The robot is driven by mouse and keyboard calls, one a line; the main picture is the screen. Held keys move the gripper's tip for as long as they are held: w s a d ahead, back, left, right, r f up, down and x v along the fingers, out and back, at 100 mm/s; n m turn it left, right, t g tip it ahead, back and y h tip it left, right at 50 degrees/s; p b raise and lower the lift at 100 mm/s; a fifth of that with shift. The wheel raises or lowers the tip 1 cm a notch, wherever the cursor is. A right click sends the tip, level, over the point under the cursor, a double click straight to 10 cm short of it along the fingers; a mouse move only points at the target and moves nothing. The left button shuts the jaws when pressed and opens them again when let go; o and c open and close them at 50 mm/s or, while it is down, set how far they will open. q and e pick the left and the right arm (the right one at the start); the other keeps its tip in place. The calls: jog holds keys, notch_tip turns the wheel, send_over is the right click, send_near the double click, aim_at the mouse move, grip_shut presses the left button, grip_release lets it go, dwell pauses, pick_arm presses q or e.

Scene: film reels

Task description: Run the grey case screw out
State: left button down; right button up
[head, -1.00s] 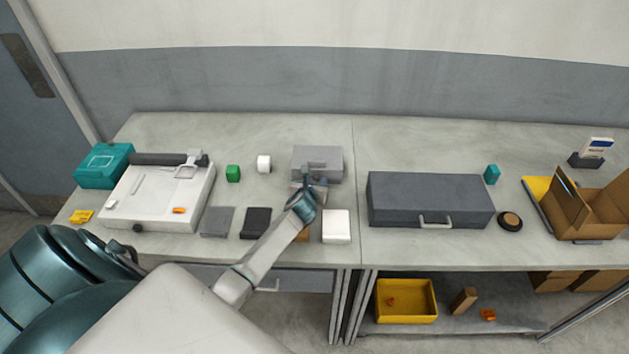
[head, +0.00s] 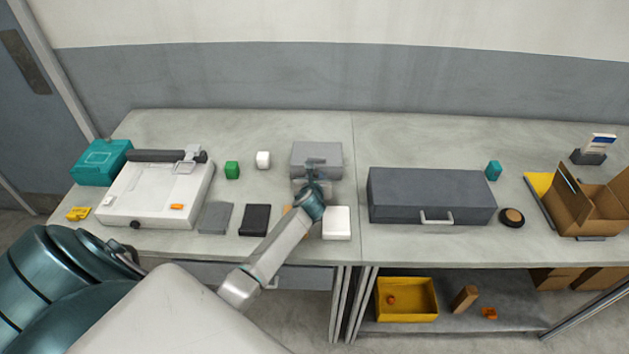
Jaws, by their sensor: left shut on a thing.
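The grey case (head: 326,150) is a light grey box on the table, left of the table seam. My left gripper (head: 313,172) is at the front of the case and is shut on the case screw. The screw itself is too small and too covered by the fingers to make out. The left arm comes in from the lower left and hides part of the case's front. My right gripper is not in view.
A white box (head: 336,223) and a dark block (head: 255,220) lie nearer the front. A dark grey drawer box (head: 430,193) stands to the right.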

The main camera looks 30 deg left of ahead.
pick_arm(q)
jog(key=n+g+y+b, duration=0.1)
jog(key=b, duration=0.1)
jog(key=n+g+y+b, duration=0.1)
jog(key=n+y+b, duration=0.1)
jog(key=d+n+g+y+b, duration=0.1)
jog(key=n+b, duration=0.1)
jog(key=b, duration=0.1)
jog(key=shift+w+f+g, duration=0.25)
jog(key=shift+w+g, duration=0.15)
jog(key=shift+w+r+n+g+y+b, duration=0.1)
jog(key=shift+r+n+g+y+b, duration=0.1)
jog(key=shift+n+g+y+b, duration=0.6)
jog(key=c, duration=1.3)
grip_release()
jog(key=shift+r, duration=0.15)
